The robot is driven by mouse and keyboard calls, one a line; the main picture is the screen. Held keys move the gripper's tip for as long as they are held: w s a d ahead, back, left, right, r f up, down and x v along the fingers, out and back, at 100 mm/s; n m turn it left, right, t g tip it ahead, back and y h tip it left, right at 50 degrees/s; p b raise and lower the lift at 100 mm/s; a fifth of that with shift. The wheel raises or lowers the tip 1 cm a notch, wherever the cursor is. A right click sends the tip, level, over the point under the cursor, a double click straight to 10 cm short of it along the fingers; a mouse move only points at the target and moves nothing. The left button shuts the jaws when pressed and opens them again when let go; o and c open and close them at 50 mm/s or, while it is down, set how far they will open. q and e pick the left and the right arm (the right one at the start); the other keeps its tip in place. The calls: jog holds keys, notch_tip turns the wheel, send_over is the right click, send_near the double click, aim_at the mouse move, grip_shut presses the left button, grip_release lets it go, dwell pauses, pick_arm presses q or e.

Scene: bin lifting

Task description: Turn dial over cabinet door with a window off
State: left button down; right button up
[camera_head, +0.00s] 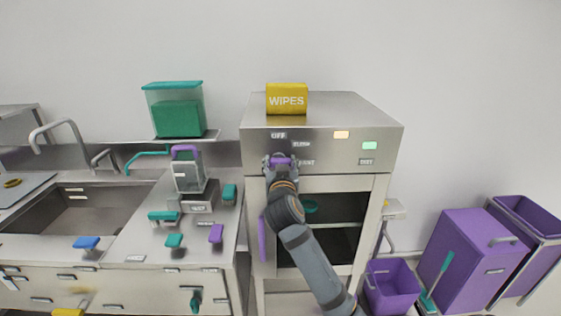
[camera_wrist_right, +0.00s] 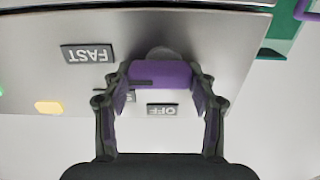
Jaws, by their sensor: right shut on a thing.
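The purple dial (camera_head: 281,161) sits on the front panel of the steel cabinet (camera_head: 330,146), above the door with a window (camera_head: 325,235). My right gripper (camera_head: 281,164) is at the dial, with its arm reaching up from below. In the right wrist view the purple dial (camera_wrist_right: 160,74) lies between the two fingers of my right gripper (camera_wrist_right: 160,95), which is shut on it. The OFF label (camera_head: 278,135) is above the dial; the OFF label also shows in the right wrist view (camera_wrist_right: 162,110). A label between OFF and the dial is partly hidden there. My left gripper is not in view.
A yellow WIPES box (camera_head: 287,99) stands on the cabinet top. An orange light (camera_head: 341,135) and a green light (camera_head: 370,146) are right of the dial. A purple bin (camera_head: 391,285) stands on the floor to the right. A counter with a sink (camera_head: 75,210) is left.

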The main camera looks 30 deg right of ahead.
jog(key=n+p, duration=0.2)
jog(key=n, duration=0.1)
jog(key=n+p, duration=0.1)
jog(key=n, duration=0.1)
jog(key=shift+a+r, duration=0.1)
jog(key=shift+r, duration=0.15)
jog(key=n+p, duration=0.3)
jog(key=n, duration=0.2)
jog(key=shift+w+a, duration=0.1)
jog(key=shift+w, duration=0.05)
jog(key=n+p, duration=0.3)
jog(key=n, duration=0.2)
jog(key=shift+a, duration=0.15)
jog(key=shift+w+f+n+p, duration=0.1)
jog(key=shift+f+n+p, duration=0.15)
jog(key=shift+n+p, duration=1.05)
jog(key=shift+n, duration=0.4)
jog(key=o, duration=1.2)
jog(key=shift+c, duration=0.2)
jog(key=shift+a+f, duration=0.1)
